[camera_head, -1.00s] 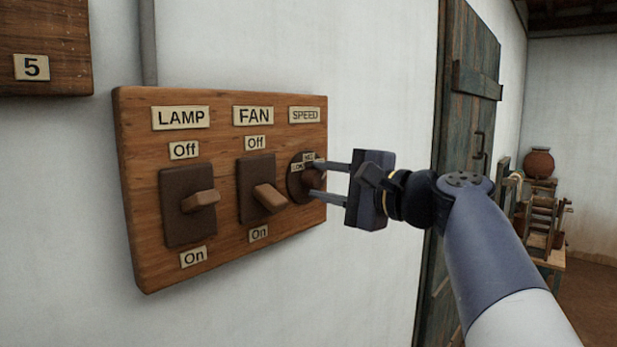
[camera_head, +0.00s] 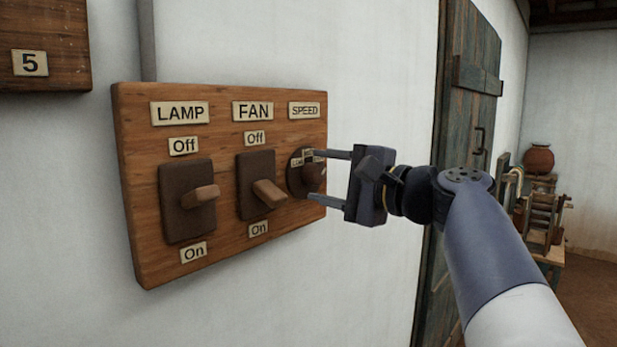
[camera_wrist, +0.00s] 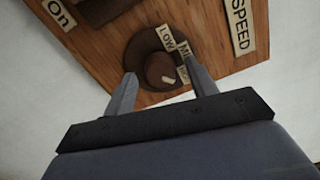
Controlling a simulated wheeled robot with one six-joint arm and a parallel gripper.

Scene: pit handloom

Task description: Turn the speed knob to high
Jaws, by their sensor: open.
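The speed knob (camera_head: 312,176) is a dark brown round knob under the SPEED label (camera_head: 304,110), at the right end of a wooden switch board (camera_head: 222,118). My gripper (camera_head: 331,175) is open at the knob, its two fingers pointing at the board, one high and one low. In the wrist view the knob (camera_wrist: 160,68) lies between and just beyond the fingertips (camera_wrist: 158,82); I cannot tell whether they touch it. A pale mark on the knob shows there.
The LAMP switch (camera_head: 190,200) and the FAN switch (camera_head: 262,190) stick out left of the knob. Another wooden board marked 5 (camera_head: 40,40) hangs at upper left. A worn door (camera_head: 465,130) stands behind my arm. Bare wall lies below the board.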

